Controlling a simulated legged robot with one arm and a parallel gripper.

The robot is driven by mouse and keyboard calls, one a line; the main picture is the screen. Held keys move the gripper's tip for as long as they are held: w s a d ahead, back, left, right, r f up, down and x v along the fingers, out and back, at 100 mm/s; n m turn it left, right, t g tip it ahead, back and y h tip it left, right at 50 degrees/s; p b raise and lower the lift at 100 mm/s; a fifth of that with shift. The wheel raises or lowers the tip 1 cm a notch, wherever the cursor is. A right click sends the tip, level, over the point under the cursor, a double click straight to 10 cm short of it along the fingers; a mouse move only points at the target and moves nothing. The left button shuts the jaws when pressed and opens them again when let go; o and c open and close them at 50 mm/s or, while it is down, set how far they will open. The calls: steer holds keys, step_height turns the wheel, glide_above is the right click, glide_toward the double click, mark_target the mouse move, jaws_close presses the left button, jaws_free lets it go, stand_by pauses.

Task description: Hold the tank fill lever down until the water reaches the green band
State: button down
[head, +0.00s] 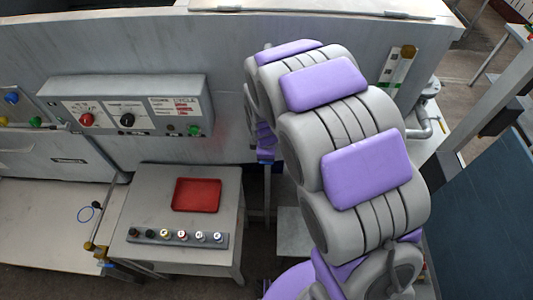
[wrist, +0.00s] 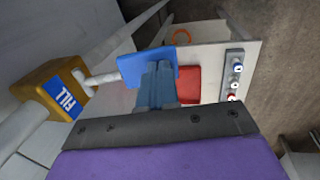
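The fill lever's yellow valve body (wrist: 58,90) with a blue FILL label is at the left of the wrist view. A pale rod runs from it to the lever's blue paddle (wrist: 130,68). My gripper (wrist: 158,68) has its two grey-blue fingers close together, with their tips overlapping the paddle. I cannot tell whether they touch it or how far the lever is down. The lever and gripper are hidden behind my arm in the head view. A narrow level gauge (head: 401,66) with a green part is on the tank at upper right; its water level is too small to read.
A control panel (head: 60,90) with red and black knobs is on the grey wall at left. Below it, a small table (head: 140,200) holds a red tray (head: 197,208) and a strip of several buttons (head: 135,240). Pipes stand right of the gauge.

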steer(key=shift+s+f, duration=0.1)
steer(key=shift+f, duration=0.05)
stand_by(0.7)
steer(key=shift+r, duration=0.2)
steer(key=s+r, duration=0.3)
steer(key=r, duration=1)
steer(key=shift+s+a, duration=0.2)
steer(key=shift+s, duration=0.15)
steer(key=shift+d+r, duration=0.1)
steer(key=shift+d, duration=0.05)
